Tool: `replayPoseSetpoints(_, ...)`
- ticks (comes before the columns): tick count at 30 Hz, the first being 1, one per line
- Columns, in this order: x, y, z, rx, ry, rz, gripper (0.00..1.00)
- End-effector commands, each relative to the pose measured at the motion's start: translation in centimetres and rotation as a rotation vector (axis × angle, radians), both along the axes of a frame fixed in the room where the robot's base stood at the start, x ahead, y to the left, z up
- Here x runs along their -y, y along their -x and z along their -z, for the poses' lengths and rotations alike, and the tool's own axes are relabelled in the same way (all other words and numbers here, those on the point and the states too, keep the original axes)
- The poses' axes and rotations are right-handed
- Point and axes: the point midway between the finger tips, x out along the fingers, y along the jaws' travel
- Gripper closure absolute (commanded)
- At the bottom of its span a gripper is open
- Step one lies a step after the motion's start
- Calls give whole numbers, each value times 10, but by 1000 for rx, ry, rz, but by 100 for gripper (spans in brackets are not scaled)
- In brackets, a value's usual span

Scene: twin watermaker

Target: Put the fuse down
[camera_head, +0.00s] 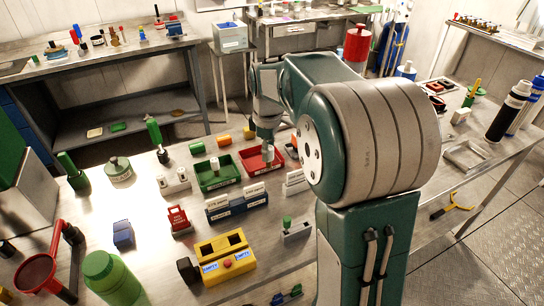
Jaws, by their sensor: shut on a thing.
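My gripper (268,146) points down over the red tray (249,168) on the steel workbench. It is shut on a small pale piece, which I take to be the fuse (268,154). The fuse shows only as a small pale shape at the fingertips. I cannot tell whether it touches the tray floor. A green tray (206,187) stands just left of the red one.
Labelled blue holders (237,207) stand in front of the trays. A yellow box (226,257), a red lockout block (179,220) and a green bottle (112,278) stand nearer. My arm hides part of the bench's right side. Bare bench shows around (150,245).

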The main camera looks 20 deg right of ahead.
Motion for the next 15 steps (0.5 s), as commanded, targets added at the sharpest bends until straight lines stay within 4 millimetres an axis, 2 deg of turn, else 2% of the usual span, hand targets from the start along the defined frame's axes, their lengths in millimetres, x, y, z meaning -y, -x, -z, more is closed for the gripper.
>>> replayPoseSetpoints(13, 28, -81, 39, -3, -3, 2, 100)
replayPoseSetpoints(15, 30, -90, 52, -5, -4, 2, 100)
